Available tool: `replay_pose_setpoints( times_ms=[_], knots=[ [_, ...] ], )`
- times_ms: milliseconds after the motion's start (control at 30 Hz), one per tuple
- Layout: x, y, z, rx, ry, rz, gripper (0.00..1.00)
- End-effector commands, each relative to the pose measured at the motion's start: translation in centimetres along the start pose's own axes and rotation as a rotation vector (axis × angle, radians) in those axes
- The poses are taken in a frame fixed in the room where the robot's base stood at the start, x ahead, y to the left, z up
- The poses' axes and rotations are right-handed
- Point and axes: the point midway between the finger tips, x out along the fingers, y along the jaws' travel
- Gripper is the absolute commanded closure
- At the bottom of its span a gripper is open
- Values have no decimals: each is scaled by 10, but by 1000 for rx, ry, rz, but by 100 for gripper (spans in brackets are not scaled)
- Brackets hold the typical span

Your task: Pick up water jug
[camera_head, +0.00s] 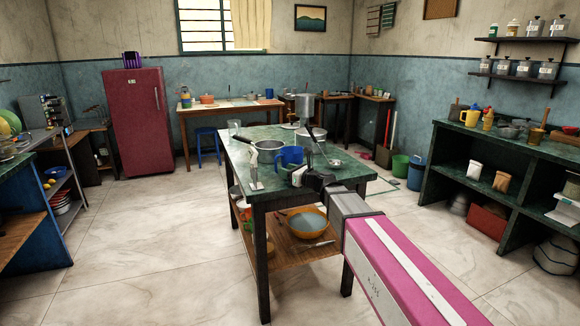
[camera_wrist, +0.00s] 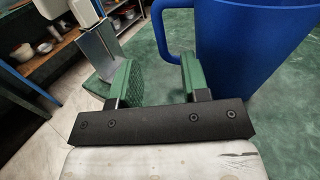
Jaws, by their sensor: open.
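The blue water jug (camera_head: 291,157) stands on the green-topped table among pots. In the wrist view the jug (camera_wrist: 248,45) is large at the upper right, with its handle (camera_wrist: 159,25) pointing left. My gripper (camera_wrist: 155,78) is open, with its two green-padded fingers apart and nothing between them. The handle shows just beyond the gap, and the jug's body is behind and right of the right finger. I cannot tell whether that finger touches it. In the head view my gripper (camera_head: 301,175) is at the table's near side, partly hidden by my arm.
A metal device with a white top (camera_head: 254,166) stands left of the jug and close to my left finger in the wrist view (camera_wrist: 97,47). A pot (camera_head: 267,146) and a larger pot (camera_head: 311,142) stand beside the jug. An orange bowl (camera_head: 307,222) sits on the lower shelf.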

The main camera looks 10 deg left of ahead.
Motion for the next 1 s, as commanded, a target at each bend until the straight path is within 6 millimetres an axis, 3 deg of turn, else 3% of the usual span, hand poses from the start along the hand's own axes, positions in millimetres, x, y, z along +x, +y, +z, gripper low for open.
replay_pose_setpoints(
  times_ms=[300, 567, 700, 1000],
  knots=[
    [43, -3, 4, 0, 0, 1, 58],
    [45, -2, 4, -1, 0, -1, 58],
    [45, -2, 4, -1, 1, 0, 100],
    [45, -2, 5, -2, 0, 0, 100]
  ],
)
